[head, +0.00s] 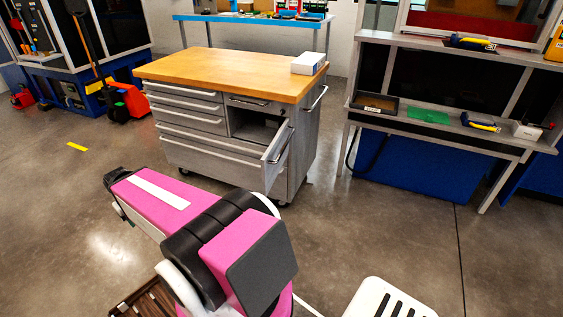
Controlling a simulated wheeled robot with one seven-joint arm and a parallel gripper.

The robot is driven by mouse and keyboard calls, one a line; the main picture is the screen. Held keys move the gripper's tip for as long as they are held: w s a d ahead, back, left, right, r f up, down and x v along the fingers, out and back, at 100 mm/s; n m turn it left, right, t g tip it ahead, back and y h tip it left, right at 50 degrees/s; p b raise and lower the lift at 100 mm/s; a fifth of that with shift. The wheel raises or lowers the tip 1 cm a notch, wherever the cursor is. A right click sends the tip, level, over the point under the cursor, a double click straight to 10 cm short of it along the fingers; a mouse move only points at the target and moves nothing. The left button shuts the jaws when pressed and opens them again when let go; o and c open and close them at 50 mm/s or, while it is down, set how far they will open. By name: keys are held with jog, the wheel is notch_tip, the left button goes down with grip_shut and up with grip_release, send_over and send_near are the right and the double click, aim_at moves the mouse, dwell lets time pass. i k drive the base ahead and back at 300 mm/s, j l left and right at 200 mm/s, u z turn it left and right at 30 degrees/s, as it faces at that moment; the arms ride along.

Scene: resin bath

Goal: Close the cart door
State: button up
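The grey metal cart (197,131) stands in the middle of the head view, with a wooden top (225,69). Its door (276,167) is at the front right, hinged at the right side of an open compartment (258,124). The door stands open, swung out toward me, with a bar handle on it. The inside of the compartment shows partly; the door covers some of it. My pink and black arm reaches across the lower part of the view, in front of the cart. Its fingers cannot be seen, and nothing shows in contact with the door.
A white box (308,63) sits on the cart top's right corner. Drawers fill the cart's left front. A workbench (430,118) with tools and a bin stands at the right. A red and black pallet jack (128,102) stands at the left. The floor right of the cart is clear.

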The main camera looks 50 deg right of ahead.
aim_at(272, 161)
jog(key=k+l+z, duration=0.25)
jog(key=k, duration=0.3)
jog(key=k+z, duration=0.1)
jog(key=z, duration=0.25)
jog(key=k+z, duration=0.1)
jog(key=z, duration=0.3)
jog(key=k+z, duration=0.1)
jog(key=z, duration=0.25)
jog(key=k+l, duration=0.15)
jog(key=l, duration=0.15)
jog(key=u, duration=0.05)
